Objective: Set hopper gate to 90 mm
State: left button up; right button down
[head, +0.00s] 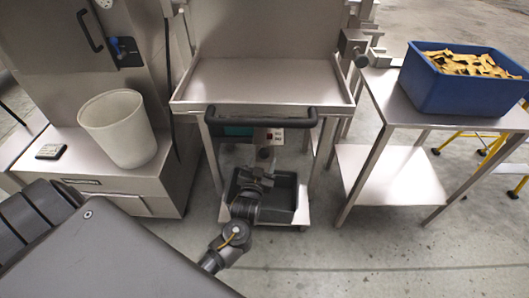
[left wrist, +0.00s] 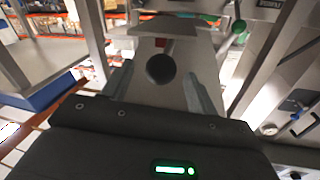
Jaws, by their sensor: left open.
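My left gripper (head: 262,165) is below the front of the steel weighing machine, under its wide tray (head: 262,80) and black handle bar (head: 260,118). In the left wrist view, the open fingers (left wrist: 160,84) stand on either side of a round black knob (left wrist: 161,68) on a steel plate, with a small red mark (left wrist: 161,43) just above it. The fingers look clear of the knob; I cannot tell the depth between them. No gate scale or millimetre reading is legible. My right gripper is out of view.
A dark grey bin (head: 286,212) sits low beneath the machine, behind my left gripper. A white bucket (head: 118,128) stands on the left cabinet ledge. A blue crate (head: 447,93) of yellow pieces stands on the right steel table (head: 384,98). Floor between is clear.

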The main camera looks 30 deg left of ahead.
pick_arm(q)
jog(key=v, duration=0.6)
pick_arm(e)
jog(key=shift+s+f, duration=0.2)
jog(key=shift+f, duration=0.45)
pick_arm(q)
jog(key=shift+s, duration=0.1)
